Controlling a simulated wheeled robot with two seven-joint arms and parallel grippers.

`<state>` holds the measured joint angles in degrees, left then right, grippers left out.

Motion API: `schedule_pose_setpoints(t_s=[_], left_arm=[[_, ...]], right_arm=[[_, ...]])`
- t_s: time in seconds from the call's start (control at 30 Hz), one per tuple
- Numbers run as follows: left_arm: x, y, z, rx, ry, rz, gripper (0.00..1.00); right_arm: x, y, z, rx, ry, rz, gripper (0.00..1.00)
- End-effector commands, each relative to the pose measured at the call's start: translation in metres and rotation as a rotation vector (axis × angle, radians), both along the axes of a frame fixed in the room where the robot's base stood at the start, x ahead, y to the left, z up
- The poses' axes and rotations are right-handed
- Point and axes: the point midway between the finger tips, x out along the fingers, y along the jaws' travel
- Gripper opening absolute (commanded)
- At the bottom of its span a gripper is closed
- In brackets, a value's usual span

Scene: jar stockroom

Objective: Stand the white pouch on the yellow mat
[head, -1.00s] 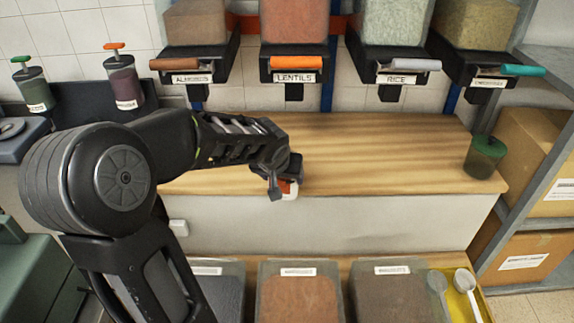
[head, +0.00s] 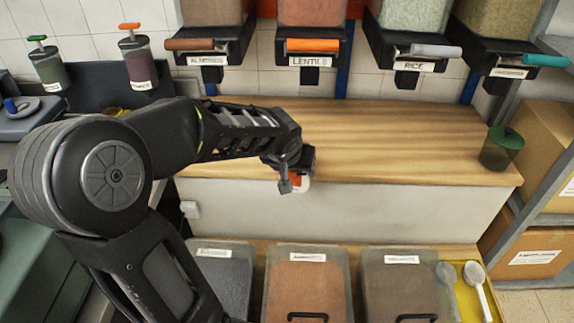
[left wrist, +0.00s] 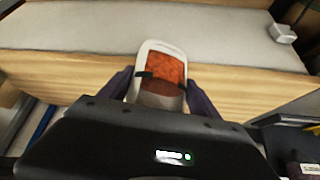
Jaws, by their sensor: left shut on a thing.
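The white pouch (left wrist: 146,52) has an orange-red window with a dark band across it. My left gripper (left wrist: 158,92) is shut on it, with one finger on each side. In the head view the left gripper (head: 291,182) holds the pouch (head: 303,185) at the front edge of the wooden counter, and the gripper hides most of it. A yellow surface (head: 486,312) lies at the lower right under two scoops; I cannot tell whether it is the yellow mat. My right gripper is not in view.
The wooden counter (head: 400,140) is mostly clear, with a green-lidded jar (head: 500,150) at its right end. Dispensers (head: 315,45) hang above the counter. Several bins (head: 308,285) stand on the lower bench in front. Shelving with cardboard boxes (head: 545,150) is at the right.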

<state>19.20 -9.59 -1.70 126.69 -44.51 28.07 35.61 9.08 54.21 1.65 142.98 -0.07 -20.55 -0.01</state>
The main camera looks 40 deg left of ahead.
Motion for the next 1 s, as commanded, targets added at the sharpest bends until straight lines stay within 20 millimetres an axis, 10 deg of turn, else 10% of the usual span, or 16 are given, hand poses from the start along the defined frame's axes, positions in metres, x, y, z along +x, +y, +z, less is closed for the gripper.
schedule_pose_setpoints(t_s=[0.17, 0.6, 1.0], left_arm=[[0.023, -0.036, 0.005, -0.003, -0.001, -0.088, 0.12], [0.078, -0.215, 0.019, -0.001, -0.001, -0.470, 0.12], [0.080, -0.229, 0.019, 0.000, -0.002, -0.498, 0.12]], right_arm=[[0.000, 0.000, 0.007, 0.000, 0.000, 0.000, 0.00], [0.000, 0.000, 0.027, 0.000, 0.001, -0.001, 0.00], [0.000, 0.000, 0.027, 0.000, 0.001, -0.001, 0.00]])
